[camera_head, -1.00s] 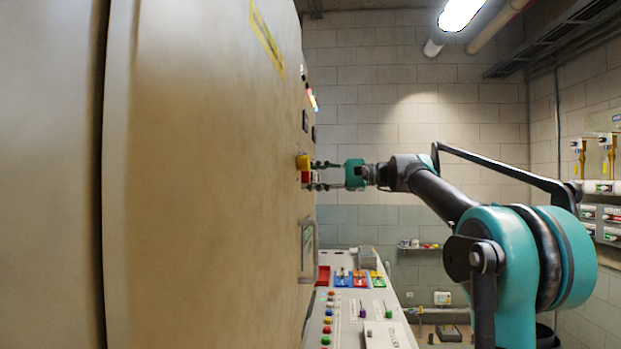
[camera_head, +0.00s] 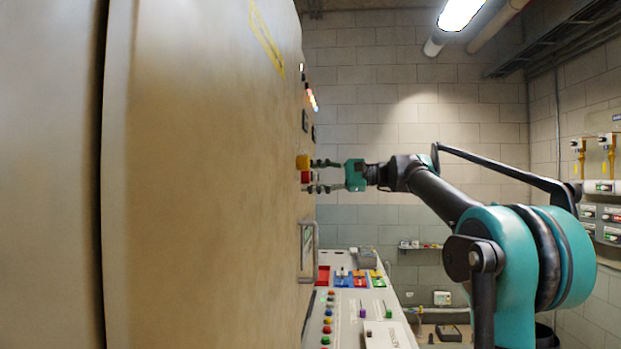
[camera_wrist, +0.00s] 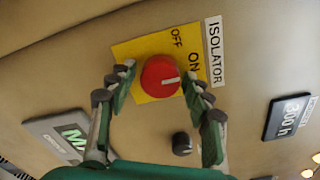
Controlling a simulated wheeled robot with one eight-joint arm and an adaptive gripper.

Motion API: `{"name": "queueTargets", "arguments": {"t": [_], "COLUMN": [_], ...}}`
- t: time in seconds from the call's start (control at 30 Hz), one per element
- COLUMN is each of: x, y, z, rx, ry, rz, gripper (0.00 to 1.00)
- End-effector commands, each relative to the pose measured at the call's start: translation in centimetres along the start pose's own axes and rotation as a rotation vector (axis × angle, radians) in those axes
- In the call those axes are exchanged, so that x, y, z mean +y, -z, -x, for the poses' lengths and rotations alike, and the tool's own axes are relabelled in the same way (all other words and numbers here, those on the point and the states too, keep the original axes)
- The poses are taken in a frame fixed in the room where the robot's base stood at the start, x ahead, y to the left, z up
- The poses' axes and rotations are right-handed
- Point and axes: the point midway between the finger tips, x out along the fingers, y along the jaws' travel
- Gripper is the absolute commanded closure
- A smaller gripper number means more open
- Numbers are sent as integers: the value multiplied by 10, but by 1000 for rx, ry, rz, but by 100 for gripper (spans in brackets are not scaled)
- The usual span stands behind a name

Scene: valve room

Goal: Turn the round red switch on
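The round red switch (camera_wrist: 160,77) sits on a yellow plate (camera_wrist: 130,55) marked OFF and ON, on the cabinet face. Its white mark points right in the wrist view, on the side of the ON label. In the head view the red switch (camera_head: 306,177) shows side-on at the cabinet's edge. My gripper (camera_wrist: 157,72) is open, with one finger on each side of the switch. The left finger is clear of it; the right fingertip is very close, and I cannot tell whether it touches. My gripper (camera_head: 322,176) also shows in the head view.
The cabinet (camera_head: 200,180) fills the left. A small black knob (camera_wrist: 181,143) lies close to the right finger. A cabinet handle (camera_head: 314,250) and a control desk (camera_head: 350,310) with several buttons are below my arm. Open space lies right of the cabinet.

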Motion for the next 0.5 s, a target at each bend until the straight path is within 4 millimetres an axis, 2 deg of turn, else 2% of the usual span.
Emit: {"name": "queueTargets", "arguments": {"t": [0.33, 0.5], "x": [0, -1], "y": [0, 0], "z": [2, 19], "rx": [0, 2], "ry": [1, 2], "rz": [1, 1], "gripper": [42, 42]}}
